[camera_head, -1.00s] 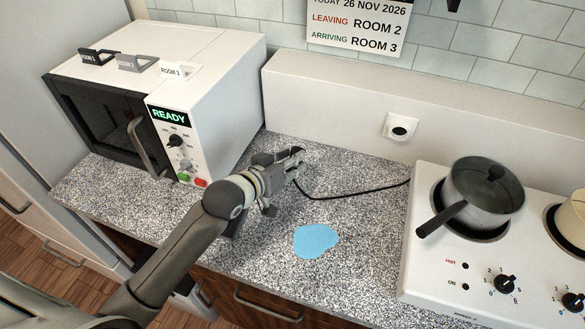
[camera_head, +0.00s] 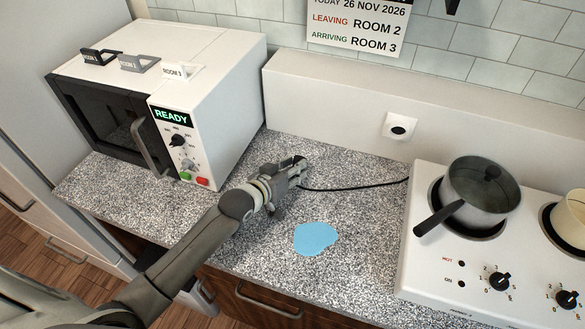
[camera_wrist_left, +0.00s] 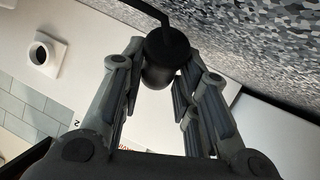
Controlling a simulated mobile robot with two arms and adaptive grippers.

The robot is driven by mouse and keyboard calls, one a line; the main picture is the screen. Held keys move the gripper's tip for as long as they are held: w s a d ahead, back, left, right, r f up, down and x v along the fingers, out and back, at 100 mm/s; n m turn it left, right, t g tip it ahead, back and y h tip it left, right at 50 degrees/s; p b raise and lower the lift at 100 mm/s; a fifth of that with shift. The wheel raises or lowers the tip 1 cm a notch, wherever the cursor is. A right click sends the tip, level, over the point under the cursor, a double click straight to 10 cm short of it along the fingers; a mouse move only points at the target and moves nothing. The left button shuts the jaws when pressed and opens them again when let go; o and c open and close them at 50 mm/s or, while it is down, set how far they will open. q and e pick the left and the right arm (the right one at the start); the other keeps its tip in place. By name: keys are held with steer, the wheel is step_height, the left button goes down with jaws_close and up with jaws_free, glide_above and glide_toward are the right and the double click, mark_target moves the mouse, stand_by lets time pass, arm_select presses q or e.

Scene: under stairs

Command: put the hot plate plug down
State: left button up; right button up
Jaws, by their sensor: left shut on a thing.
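The black hot plate plug (camera_wrist_left: 167,52) sits between the fingers of my left gripper (camera_wrist_left: 160,70) in the left wrist view. In the head view my left gripper (camera_head: 298,168) is shut on it, low over the counter between the oven and the hot plate. The plug is mostly hidden by the fingers there. I cannot tell whether it touches the counter. Its black cord (camera_head: 350,188) runs right to the white hot plate (camera_head: 422,262). The wall socket (camera_head: 399,127) is empty; it also shows in the left wrist view (camera_wrist_left: 43,53). My right gripper is not in view.
A light blue patch (camera_head: 316,239) lies on the speckled counter (camera_head: 350,225) in front of the gripper. A white oven (camera_head: 215,105) stands at left. A grey pot (camera_head: 480,200) with its handle sits on the hot plate. Bare counter surrounds the patch.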

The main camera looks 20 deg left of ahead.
arm_select(q)
steer(key=shift+f, duration=0.1)
steer(key=o, duration=1)
steer(key=shift+s+a, duration=0.1)
steer(key=shift+s, duration=0.1)
steer(key=b+v, duration=0.1)
steer(key=v, duration=1)
steer(key=shift+s+r+b, duration=0.3)
